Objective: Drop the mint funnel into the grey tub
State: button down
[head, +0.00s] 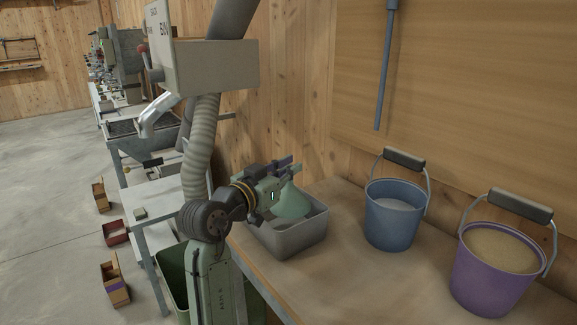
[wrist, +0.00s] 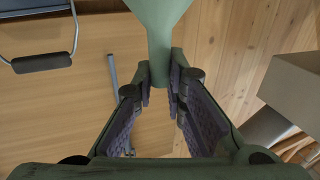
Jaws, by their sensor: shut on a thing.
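The mint funnel (head: 291,203) is in my gripper (head: 285,167), with its wide cone pointing down. In the head view the funnel is over the grey tub (head: 292,238), its lower part overlapping the tub's opening. I cannot tell whether it touches the tub. In the wrist view the fingers of my gripper (wrist: 163,82) are shut on the narrow spout of the funnel (wrist: 160,30), and its cone runs off the top edge. The grey tub stands on the wooden bench and is not visible in the wrist view.
A blue bucket (head: 391,222) with pale contents stands right of the tub on the bench (head: 341,272). A purple bucket (head: 490,275) with tan grain stands farther right. A grey box unit (head: 215,66) and a ribbed hose (head: 200,145) are behind my arm.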

jog(key=c, duration=1.5)
grip_release()
jog(key=shift+c, duration=0.2)
